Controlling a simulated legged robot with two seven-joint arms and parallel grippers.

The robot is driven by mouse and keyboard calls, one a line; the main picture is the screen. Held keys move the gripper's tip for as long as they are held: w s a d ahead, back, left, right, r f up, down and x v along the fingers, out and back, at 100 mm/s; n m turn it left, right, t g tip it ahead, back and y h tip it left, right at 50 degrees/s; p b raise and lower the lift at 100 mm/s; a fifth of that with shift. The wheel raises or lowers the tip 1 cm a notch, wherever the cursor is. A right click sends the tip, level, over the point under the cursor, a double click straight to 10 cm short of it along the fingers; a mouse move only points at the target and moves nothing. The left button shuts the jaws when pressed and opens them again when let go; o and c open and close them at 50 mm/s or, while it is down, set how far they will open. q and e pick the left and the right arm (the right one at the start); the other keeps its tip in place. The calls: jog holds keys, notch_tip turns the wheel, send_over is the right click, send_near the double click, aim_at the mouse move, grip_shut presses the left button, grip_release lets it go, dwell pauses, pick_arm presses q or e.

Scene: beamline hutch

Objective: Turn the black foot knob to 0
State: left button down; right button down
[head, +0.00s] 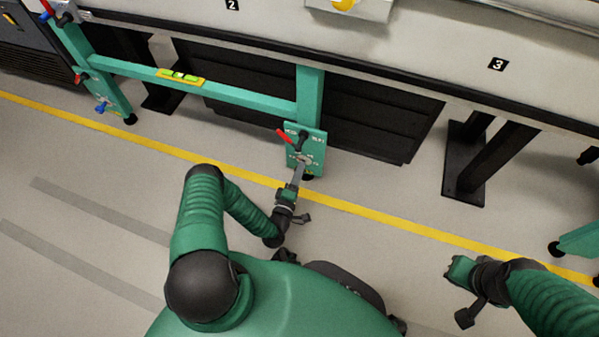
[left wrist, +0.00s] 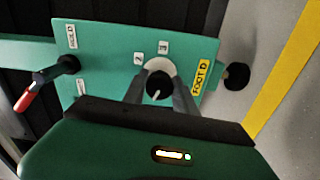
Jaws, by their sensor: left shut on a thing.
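The black foot knob (left wrist: 159,82) sits on a pale round dial on the green plate (left wrist: 108,42), beside a yellow "FOOT D" label (left wrist: 200,77). Its white pointer mark points towards the bottom of the left wrist view. The digits 2 and 3 show above the dial; I see no 0, and the gripper covers the dial's lower side. My left gripper (left wrist: 158,92) is shut on the knob, one finger on each side. In the head view the left gripper (head: 301,164) reaches the plate's lower part. My right gripper (head: 459,272) is away at the right; its jaws are unclear.
A red-handled lever (left wrist: 38,90) on a black hub is on the same plate, left of the knob. A green frame beam (head: 235,93) carries a spirit level (head: 180,77). A yellow floor line (head: 400,227) runs in front. Dark table legs (head: 478,165) stand at the right.

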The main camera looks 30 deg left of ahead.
pick_arm(q)
jog(key=shift+s+a+f+n, duration=0.1)
jog(key=shift+n, duration=0.9)
jog(key=shift+s+a+f+n, duration=0.1)
jog(key=shift+n, duration=0.9)
jog(key=c, duration=1)
grip_release()
jog(key=shift+w, duration=0.1)
jog(key=shift+d+r, duration=0.1)
